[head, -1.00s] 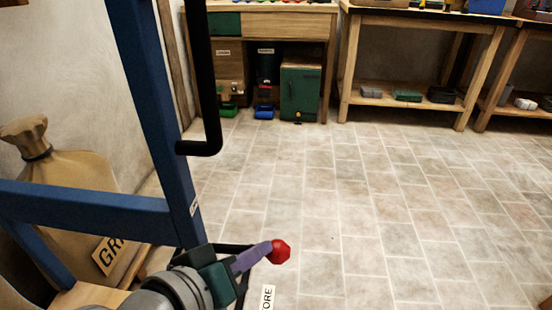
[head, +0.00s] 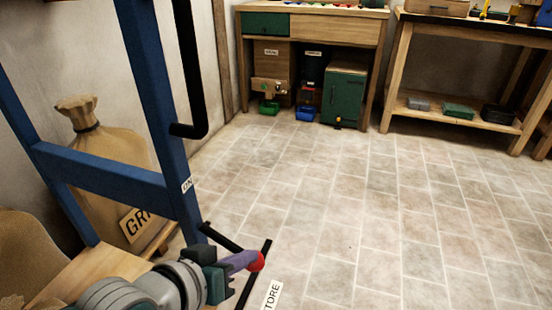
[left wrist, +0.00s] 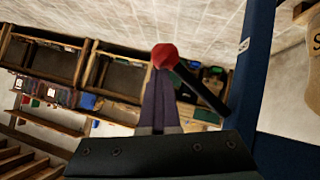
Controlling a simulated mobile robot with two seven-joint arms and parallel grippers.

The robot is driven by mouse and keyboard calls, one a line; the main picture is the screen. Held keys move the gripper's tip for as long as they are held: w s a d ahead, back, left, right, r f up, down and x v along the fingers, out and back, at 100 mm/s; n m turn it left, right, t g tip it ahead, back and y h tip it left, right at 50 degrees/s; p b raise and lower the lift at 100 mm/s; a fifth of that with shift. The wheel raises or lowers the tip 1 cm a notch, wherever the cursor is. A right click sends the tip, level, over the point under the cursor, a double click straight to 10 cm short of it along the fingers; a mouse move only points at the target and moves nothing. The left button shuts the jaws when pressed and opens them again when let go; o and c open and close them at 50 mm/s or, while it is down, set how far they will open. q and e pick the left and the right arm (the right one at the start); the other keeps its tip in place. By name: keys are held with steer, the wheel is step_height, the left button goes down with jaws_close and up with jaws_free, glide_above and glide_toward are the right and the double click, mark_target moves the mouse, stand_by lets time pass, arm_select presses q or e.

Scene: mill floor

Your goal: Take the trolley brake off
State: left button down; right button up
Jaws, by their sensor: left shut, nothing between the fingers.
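The trolley has a blue frame (head: 165,120), a black bent handle (head: 188,90) and a wooden deck (head: 100,270). A black brake lever (head: 220,238) sticks out from the foot of its near post and slopes down to a red knob (head: 257,261). A small white label (head: 187,184), apparently "ON", is on the post above. My left gripper (head: 250,261) is shut and empty, its purple fingertips at the red knob, seemingly touching it. In the left wrist view the knob (left wrist: 165,56) sits at the fingertips and the lever (left wrist: 203,90) runs off right. My right gripper is out of view.
A sack (head: 108,145) stands behind the trolley frame; another tan shape (head: 28,240) is at lower left. A white "STORE" label (head: 271,296) and a black line (head: 257,270) are on the floor. Benches (head: 310,25) line the back wall. The tiled floor (head: 370,220) is clear.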

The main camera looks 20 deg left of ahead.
arm_select(q)
steer(key=shift+s+f, duration=0.1)
stand_by(0.4)
steer(key=s+a+r+p, duration=0.1)
steer(key=s+r+p, duration=0.7)
steer(key=r+p, duration=0.1)
steer(key=shift+r+p, duration=0.4)
steer(key=shift+r, duration=0.25)
steer(key=shift+s, duration=0.1)
